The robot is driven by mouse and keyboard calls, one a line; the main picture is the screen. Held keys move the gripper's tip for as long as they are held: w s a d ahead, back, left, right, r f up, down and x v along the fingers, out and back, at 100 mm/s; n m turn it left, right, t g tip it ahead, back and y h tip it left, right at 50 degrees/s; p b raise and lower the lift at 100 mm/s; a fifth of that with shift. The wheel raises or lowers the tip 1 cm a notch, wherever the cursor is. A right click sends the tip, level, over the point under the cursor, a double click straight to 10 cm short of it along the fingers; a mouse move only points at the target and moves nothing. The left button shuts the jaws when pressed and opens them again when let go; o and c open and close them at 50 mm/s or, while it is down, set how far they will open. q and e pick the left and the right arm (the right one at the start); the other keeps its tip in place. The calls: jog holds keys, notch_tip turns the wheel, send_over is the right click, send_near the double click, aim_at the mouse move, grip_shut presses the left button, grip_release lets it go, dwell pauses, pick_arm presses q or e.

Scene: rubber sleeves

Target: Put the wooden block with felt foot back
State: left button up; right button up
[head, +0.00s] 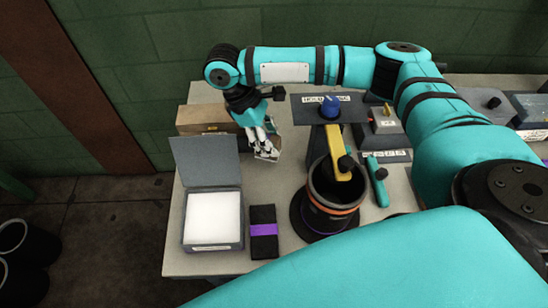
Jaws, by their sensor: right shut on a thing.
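My right gripper (266,152) is low over the back left part of the table, with its pale fingers pointing down. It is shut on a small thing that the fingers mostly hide. I cannot tell from this view whether that thing is the wooden block with felt foot. A tan, wood-coloured box-like piece (203,115) stands at the table's back left corner, left of and behind the gripper; my wrist partly covers its right end. My left gripper is not in view.
An open grey box (191,246) with a white pad stands front left. Beside it lies a dark block with a purple band (263,214). A dark cup (321,215) with an orange ring stands under a yellow lever (333,145). A teal-handled tool (379,184) lies right of it.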

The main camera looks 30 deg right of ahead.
jog(key=w+f+n, duration=0.1)
jog(key=f, duration=0.2)
jog(key=w+d+f+n+p, duration=0.1)
jog(key=f, duration=0.3)
jog(key=w+d+f+n+t+h+p, duration=0.1)
jog(key=f, duration=0.3)
jog(key=shift+d+n, duration=0.1)
jog(key=shift+n, duration=0.3)
jog(key=shift+f, duration=0.15)
jog(key=o, duration=1.2)
jog(key=shift+f, duration=0.1)
